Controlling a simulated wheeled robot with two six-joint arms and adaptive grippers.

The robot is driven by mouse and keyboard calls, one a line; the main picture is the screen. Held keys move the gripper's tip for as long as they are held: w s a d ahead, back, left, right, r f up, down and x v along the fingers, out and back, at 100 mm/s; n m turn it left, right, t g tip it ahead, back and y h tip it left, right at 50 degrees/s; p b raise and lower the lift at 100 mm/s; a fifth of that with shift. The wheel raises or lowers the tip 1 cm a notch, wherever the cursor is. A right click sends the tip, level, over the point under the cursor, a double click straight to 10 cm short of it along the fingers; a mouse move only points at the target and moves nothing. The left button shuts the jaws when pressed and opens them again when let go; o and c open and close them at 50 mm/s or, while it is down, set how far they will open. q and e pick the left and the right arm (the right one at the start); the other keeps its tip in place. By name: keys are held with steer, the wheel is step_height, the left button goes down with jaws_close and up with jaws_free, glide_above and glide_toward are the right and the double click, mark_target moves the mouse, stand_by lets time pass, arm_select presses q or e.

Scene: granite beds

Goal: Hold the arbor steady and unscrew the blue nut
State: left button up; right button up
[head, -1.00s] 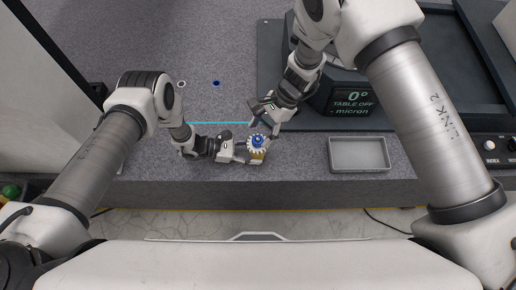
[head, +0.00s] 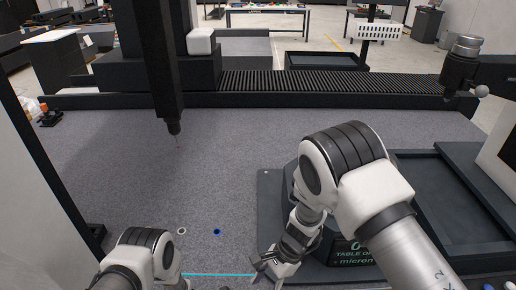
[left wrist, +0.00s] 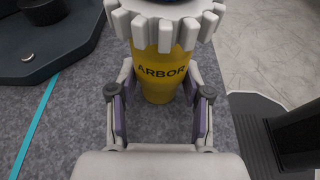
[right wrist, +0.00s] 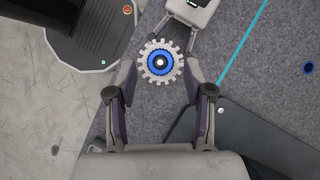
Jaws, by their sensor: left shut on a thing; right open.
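The yellow arbor (left wrist: 162,88), lettered ARBOR, stands upright between the fingers of my left gripper (left wrist: 158,80), which is shut on it in the left wrist view. A white toothed gear (left wrist: 130,24) sits around the arbor above the fingers. In the right wrist view I look down on the gear (right wrist: 145,68) with the blue nut (right wrist: 152,62) at its centre. My right gripper (right wrist: 160,78) is open, its fingertips on either side of the gear, and holds nothing. The head view shows part of my right gripper (head: 272,266); the arbor and left gripper are outside it.
On the granite bed (head: 110,185) lie a blue ring (head: 217,231) and a white ring (head: 181,231), beside a cyan line (head: 215,275). A dark machine with a TABLE OFF display (head: 352,254) stands close to my right arm. A dark vertical probe (head: 172,110) hangs above the bed.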

steer(key=d+f+v, duration=0.1)
steer(key=v, duration=0.4)
steer(key=x, duration=0.8)
steer(key=shift+w+a+f, duration=0.1)
steer(key=shift+a+f, duration=0.15)
steer(key=shift+f, duration=0.1)
steer(key=shift+m+t, duration=0.6)
steer(key=shift+m, duration=0.6)
jaws_close()
steer(key=n+g, duration=0.1)
steer(key=n, duration=0.1)
steer(key=n+g+h, duration=0.1)
steer(key=n, duration=0.1)
steer(key=shift+w+n, duration=0.1)
steer(key=shift+n, duration=0.3)
jaws_free()
